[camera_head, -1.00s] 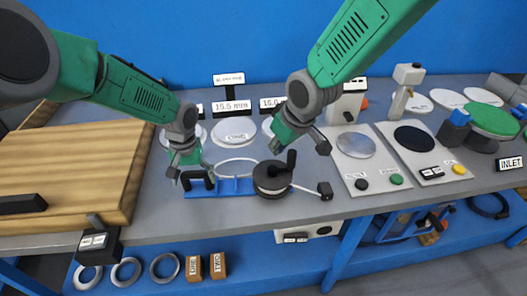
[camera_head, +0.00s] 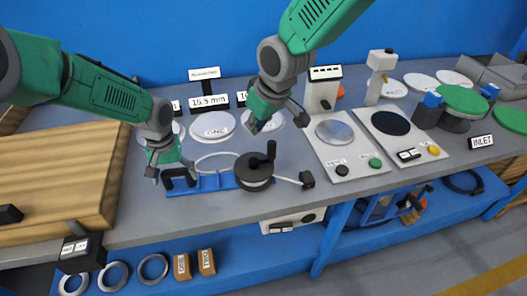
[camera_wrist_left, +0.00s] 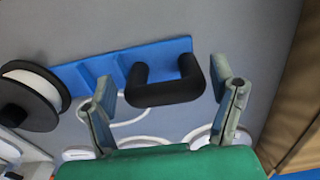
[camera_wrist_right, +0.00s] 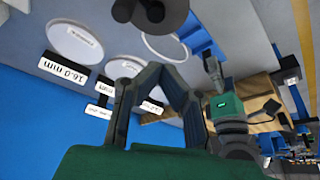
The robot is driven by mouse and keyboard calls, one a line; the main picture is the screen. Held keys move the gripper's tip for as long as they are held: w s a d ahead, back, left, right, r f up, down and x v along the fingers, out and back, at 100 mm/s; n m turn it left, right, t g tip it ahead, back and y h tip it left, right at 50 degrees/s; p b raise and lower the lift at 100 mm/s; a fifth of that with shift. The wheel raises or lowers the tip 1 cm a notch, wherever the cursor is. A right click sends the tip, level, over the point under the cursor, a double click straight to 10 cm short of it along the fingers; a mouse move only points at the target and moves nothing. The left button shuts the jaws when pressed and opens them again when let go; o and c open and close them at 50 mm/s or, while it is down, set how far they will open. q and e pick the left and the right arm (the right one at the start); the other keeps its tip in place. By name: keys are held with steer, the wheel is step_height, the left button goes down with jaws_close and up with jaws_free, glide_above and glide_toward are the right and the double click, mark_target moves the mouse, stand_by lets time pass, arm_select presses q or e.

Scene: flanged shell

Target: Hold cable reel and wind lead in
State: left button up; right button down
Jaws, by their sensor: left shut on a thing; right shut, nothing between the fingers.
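The cable reel (camera_head: 253,178) is a dark round spool with an upright black crank knob (camera_head: 271,150). It sits at the right end of a blue base (camera_head: 212,184) on the bench. A white lead runs right from it to a black plug (camera_head: 307,179). My left gripper (camera_head: 166,176) is shut on the black handle (camera_wrist_left: 165,93) at the base's left end, fingers at its two sides. My right gripper (camera_head: 275,118) is shut and empty, above and behind the reel, apart from the crank. The reel also shows at the top of the right wrist view (camera_wrist_right: 150,12).
White discs (camera_head: 212,125) and size signs (camera_head: 208,102) stand behind the reel. Two panels with round plates (camera_head: 335,132) are to its right. A wooden board (camera_head: 60,185) lies left. Grey rings (camera_head: 153,267) lie on the lower shelf. A white loop (camera_head: 213,160) lies behind the base.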

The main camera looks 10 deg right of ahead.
steer(key=w+d+r+g+h, duration=0.1)
steer(key=w+d+r+g, duration=0.15)
steer(key=w, duration=0.45)
steer(key=shift+t, duration=0.35)
steer(key=shift+s+d+f, duration=0.1)
steer(key=shift+d+f, duration=0.1)
steer(key=shift+f, duration=1.2)
steer(key=shift+s+d+f, duration=0.1)
steer(key=shift+d+f, duration=0.1)
steer(key=shift+f, duration=1.15)
steer(key=shift+s+d+x, duration=0.1)
steer(key=shift+s+x, duration=0.1)
steer(key=shift+x, duration=0.8)
steer(key=shift+s+d+x, duration=0.1)
steer(key=shift+s+x, duration=0.05)
steer(key=shift+x, duration=0.85)
steer(key=shift+s+d+x, duration=0.1)
steer(key=shift+s+x, duration=0.1)
steer(key=shift+x, duration=0.85)
steer(key=shift+f, duration=0.1)
